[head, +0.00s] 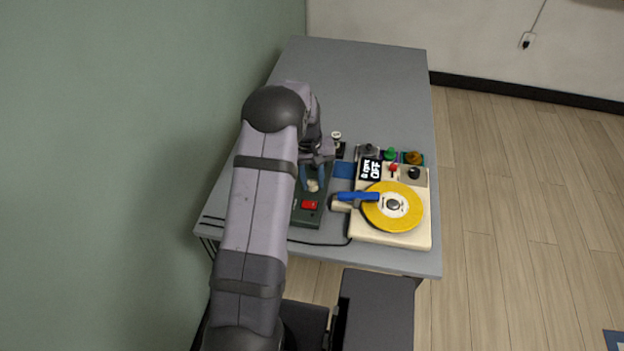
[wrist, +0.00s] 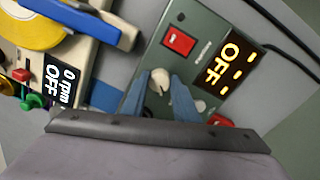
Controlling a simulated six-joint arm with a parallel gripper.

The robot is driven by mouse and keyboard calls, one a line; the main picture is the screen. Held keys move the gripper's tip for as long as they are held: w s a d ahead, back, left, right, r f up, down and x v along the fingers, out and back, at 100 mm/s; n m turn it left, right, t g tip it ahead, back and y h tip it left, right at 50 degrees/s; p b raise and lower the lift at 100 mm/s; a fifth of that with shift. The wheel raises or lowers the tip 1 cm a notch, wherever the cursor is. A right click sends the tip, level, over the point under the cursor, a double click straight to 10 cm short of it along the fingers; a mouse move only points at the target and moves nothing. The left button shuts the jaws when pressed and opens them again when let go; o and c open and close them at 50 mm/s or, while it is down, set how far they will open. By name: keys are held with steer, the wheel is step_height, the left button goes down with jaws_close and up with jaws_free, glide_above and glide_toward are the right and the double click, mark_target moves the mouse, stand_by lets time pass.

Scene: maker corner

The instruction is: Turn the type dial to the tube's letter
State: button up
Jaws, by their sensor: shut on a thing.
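A dark green box (head: 309,216) stands on the table and shows a red rocker switch (head: 309,204). In the wrist view the box (wrist: 203,22) has the red switch (wrist: 178,41) and a display (wrist: 235,62) reading OFF with short dashes. A cream dial knob (wrist: 157,84) sits on its top, also seen in the head view (head: 313,186). My gripper (wrist: 159,80) is shut on this knob, one blue finger on each side. The letters around the dial cannot be read. A small pale-topped upright piece (head: 336,136) stands behind; I cannot tell if it is the tube.
Right of the box is a cream machine (head: 391,238) with a yellow disc (head: 378,212), a blue-handled bar (head: 358,196) and a display (head: 370,170) reading 0 rpm OFF. Several coloured pieces stand behind it. A blue pad (head: 343,170) lies between. The table's far part (head: 365,80) is clear.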

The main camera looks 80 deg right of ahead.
mark_target(312, 184)
steer(key=n, duration=0.3)
steer(key=shift+r+n, duration=0.1)
steer(key=shift+n, duration=0.2)
steer(key=shift+s+d+n, duration=0.1)
steer(key=shift+n, duration=1.7)
steer(key=o, duration=1.1)
steer(key=shift+c, duration=0.2)
steer(key=shift+a+r+b, duration=0.15)
steer(key=shift+r+b, duration=0.25)
steer(key=shift+r, duration=1.45)
steer(key=shift+a+r+b, duration=0.1)
steer(key=shift+r+b, duration=0.3)
steer(key=shift+r, duration=1.4)
